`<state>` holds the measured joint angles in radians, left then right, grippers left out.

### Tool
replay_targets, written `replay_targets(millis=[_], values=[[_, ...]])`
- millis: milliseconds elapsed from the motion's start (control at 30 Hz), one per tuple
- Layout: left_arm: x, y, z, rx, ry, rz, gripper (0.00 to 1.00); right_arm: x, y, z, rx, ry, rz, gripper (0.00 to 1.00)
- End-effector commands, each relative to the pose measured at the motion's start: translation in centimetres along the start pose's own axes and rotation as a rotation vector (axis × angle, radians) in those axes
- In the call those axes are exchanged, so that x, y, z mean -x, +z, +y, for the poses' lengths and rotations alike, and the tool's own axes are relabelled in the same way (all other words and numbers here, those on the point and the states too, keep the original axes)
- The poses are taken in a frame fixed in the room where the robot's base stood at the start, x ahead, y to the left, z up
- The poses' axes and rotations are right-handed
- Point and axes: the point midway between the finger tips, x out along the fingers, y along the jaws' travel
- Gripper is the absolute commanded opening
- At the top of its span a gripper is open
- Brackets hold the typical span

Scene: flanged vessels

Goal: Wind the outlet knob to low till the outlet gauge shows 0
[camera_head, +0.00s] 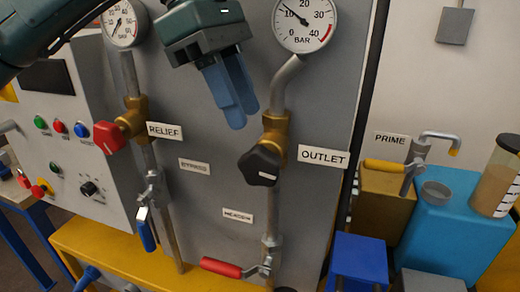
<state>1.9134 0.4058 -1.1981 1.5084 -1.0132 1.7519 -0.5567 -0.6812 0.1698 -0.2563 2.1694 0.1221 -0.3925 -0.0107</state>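The outlet knob (259,166) is black with a white mark and sits on a brass valve body (276,128), left of the OUTLET label (324,155). The outlet gauge (303,22) is at the top, partly cut off, with a dial from 0 to 40 bar. Its needle points up and left, near 10. My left gripper (244,118) hangs above and a little left of the knob, apart from it. Its blue fingers point down and lie close together with nothing between them. My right gripper is out of view.
A red relief knob (109,136) and its gauge (122,23) stand to the left. Below are a blue-handled lever (147,229) and a red-handled lever (222,267). A prime valve with a yellow handle (384,165) is at the right. The panel around the outlet knob is mostly clear.

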Motion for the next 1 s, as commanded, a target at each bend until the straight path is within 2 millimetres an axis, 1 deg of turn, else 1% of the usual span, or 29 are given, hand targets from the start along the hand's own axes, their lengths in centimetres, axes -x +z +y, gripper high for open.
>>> replay_targets(millis=[33,200,300,400,533,767,1000], values=[[-1.3,-0.1,0.0,0.000,-0.003,0.002,0.30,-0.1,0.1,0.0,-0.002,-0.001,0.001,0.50],[-4.4,-0.1,0.0,-0.001,-0.002,0.000,0.30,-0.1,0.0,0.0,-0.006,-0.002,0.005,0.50],[-5.7,0.0,0.0,0.000,-0.001,0.000,0.30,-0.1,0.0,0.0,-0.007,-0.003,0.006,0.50],[-6.5,0.0,0.0,0.000,0.000,-0.001,0.30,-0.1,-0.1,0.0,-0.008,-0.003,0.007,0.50],[-7.0,0.0,0.0,0.000,0.000,-0.001,0.30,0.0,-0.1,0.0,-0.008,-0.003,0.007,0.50],[-7.0,0.0,0.0,0.000,0.000,-0.001,0.30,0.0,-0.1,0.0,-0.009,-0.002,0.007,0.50],[-7.0,0.0,0.0,-0.001,0.000,-0.001,0.11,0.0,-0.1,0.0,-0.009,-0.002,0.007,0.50]])
